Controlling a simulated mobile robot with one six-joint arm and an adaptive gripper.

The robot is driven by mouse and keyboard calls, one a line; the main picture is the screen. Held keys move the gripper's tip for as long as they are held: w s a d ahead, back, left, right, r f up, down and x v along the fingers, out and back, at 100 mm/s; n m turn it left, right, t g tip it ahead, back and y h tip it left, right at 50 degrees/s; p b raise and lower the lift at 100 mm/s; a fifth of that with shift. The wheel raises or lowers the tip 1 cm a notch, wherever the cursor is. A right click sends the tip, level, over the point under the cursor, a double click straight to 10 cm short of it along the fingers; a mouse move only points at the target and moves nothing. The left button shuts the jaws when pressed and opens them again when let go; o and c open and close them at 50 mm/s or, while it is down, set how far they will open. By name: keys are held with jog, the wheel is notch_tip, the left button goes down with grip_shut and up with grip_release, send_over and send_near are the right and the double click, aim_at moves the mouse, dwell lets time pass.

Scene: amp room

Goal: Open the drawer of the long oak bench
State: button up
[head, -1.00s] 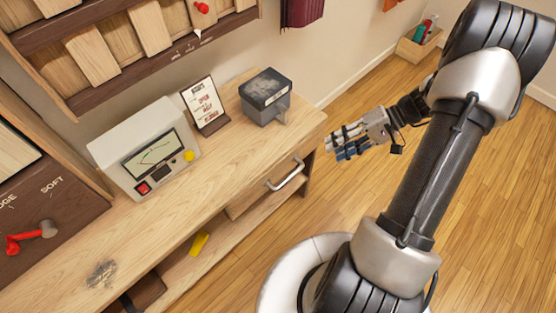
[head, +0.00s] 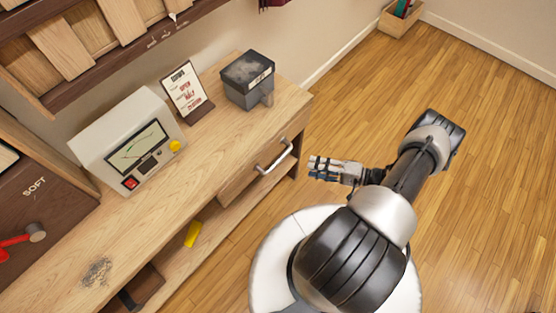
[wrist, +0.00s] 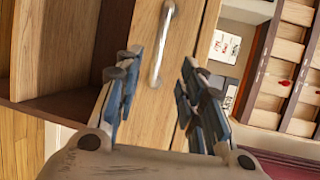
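The long oak bench (head: 217,140) runs diagonally through the left half of the head view. Its drawer (head: 245,183) is in the front at the right end and looks shut, with a curved metal handle (head: 274,157). My gripper (head: 312,167) is just right of the handle, apart from it, fingers pointing at the drawer front. In the wrist view the handle (wrist: 161,45) stands ahead, between and beyond the spread fingers of my gripper (wrist: 155,88). The gripper is open and empty.
On the bench top stand a meter box (head: 125,140), a sign on a stand (head: 187,92) and a dark grey box (head: 248,80). A yellow object (head: 192,234) lies on the shelf below. The wooden floor (head: 480,130) to the right is clear.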

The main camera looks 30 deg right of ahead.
aim_at(279, 159)
jog(key=b+x, duration=0.1)
jog(key=x, duration=1.3)
jog(key=shift+w+a+f+b, duration=0.1)
jog(key=shift+f+b, duration=0.05)
jog(key=shift+b, duration=0.25)
jog(key=shift+c, duration=0.5)
grip_shut()
